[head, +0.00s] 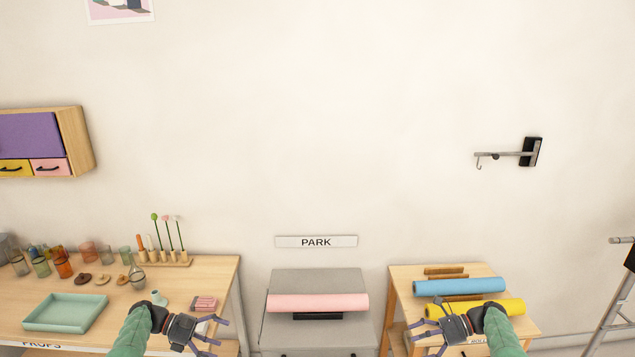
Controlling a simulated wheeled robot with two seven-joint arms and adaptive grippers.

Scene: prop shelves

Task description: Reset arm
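The two grippers are well apart, on either side of the grey cabinet.
The left table (215,268) holds a mint tray (65,312), glassware and a pink block (204,303). A pink roll (318,302) lies on the grey cabinet (315,282). Blue (459,286) and yellow (484,308) rolls lie on the right table (408,272). A hook (505,155) juts from the wall.

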